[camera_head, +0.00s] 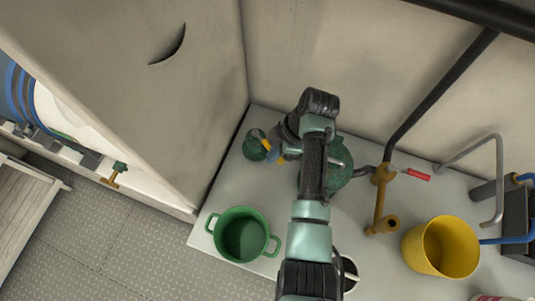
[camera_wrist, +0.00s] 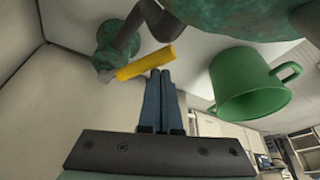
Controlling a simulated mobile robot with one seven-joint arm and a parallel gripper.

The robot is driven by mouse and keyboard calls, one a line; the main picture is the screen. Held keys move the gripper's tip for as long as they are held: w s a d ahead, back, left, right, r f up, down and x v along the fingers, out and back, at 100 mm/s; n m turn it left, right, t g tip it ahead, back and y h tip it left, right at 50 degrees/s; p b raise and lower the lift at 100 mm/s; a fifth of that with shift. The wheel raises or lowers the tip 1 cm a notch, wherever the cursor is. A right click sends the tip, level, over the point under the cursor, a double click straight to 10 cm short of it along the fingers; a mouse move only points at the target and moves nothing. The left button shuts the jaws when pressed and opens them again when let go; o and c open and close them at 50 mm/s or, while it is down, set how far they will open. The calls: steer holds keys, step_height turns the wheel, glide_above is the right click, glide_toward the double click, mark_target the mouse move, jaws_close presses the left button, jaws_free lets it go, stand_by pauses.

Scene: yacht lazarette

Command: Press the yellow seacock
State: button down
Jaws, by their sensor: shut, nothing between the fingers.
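The yellow seacock handle (camera_wrist: 146,62) is a short yellow lever on a dark green valve body (camera_wrist: 118,48) in the wrist view. In the head view the green fitting (camera_head: 255,148) stands at the back left of the grey counter, with small yellow parts beside my fingers. My gripper (camera_wrist: 160,72) is shut and empty, its two dark blue fingertips right by the lever's lower edge. I cannot tell whether they touch it. In the head view my arm hides part of the fitting and the larger green body (camera_head: 341,163) beside it.
A green pot (camera_head: 233,247) stands at the counter's front left and also shows in the wrist view (camera_wrist: 247,88). A brass pipe valve (camera_head: 380,200) with a red handle (camera_head: 417,174) and a yellow bucket (camera_head: 417,250) stand right. A pale wall (camera_head: 340,60) closes the back.

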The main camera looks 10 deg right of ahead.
steer(key=shift+w+d+b, duration=0.45)
steer(key=shift+d+b, duration=0.05)
steer(key=shift+d, duration=0.25)
steer(key=shift+w+d+b, duration=0.45)
steer(key=shift+d+b, duration=0.1)
steer(key=shift+d, duration=0.2)
steer(key=shift+w+d+b, duration=0.45)
steer(key=shift+d+b, duration=0.05)
steer(key=shift+d, duration=0.25)
steer(key=shift+w+d, duration=0.1)
